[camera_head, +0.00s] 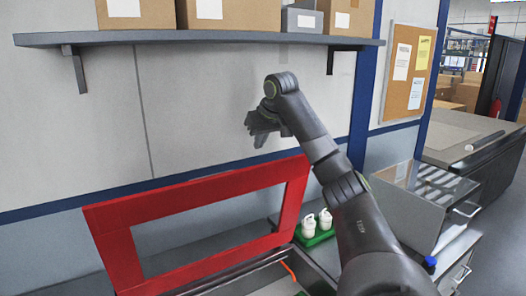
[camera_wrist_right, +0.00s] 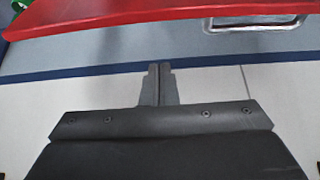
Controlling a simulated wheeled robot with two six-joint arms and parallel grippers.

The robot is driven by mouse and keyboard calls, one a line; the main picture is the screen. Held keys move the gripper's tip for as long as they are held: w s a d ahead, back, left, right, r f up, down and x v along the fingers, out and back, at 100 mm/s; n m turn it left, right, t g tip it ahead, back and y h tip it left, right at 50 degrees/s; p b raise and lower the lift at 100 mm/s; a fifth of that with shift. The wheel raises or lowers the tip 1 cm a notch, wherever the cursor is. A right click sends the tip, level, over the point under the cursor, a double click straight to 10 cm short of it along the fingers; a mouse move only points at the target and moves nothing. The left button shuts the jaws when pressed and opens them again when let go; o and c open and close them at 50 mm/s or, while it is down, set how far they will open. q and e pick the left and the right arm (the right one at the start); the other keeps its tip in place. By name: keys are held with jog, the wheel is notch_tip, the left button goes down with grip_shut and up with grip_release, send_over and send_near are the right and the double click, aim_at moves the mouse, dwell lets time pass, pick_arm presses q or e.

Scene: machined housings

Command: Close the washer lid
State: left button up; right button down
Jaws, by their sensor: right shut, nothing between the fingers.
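The red washer lid (camera_head: 200,215) is a frame with a large rectangular opening, standing raised and tilted over the washer (camera_head: 255,280) in the head view. Its red edge (camera_wrist_right: 110,22) crosses the top of the right wrist view, with a metal handle (camera_wrist_right: 252,24) near it. My right gripper (camera_head: 262,132) is above the lid's top edge, in front of the wall, and looks apart from the lid. Its two fingers (camera_wrist_right: 159,80) are together and empty in the wrist view. My left gripper is in neither view.
A grey shelf (camera_head: 210,38) with several boxes hangs on the wall above. White bottles (camera_head: 316,223) stand in a green tray right of the lid, beside my right arm. A metal box (camera_head: 420,205) stands farther right. The wall around my right gripper is bare.

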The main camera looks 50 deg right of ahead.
jog(key=f+p, duration=0.2)
jog(key=f, duration=0.2)
jog(key=shift+s+f, duration=0.1)
jog(key=shift+s, duration=0.1)
jog(key=shift+s+a+p, duration=0.1)
jog(key=shift+s+p, duration=0.15)
jog(key=shift+p, duration=0.05)
jog(key=shift+f, duration=0.2)
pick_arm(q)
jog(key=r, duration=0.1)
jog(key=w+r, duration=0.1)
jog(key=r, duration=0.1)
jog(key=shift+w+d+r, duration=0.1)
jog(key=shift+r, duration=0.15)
pick_arm(e)
jog(key=shift+w, duration=0.1)
jog(key=shift+a, duration=0.1)
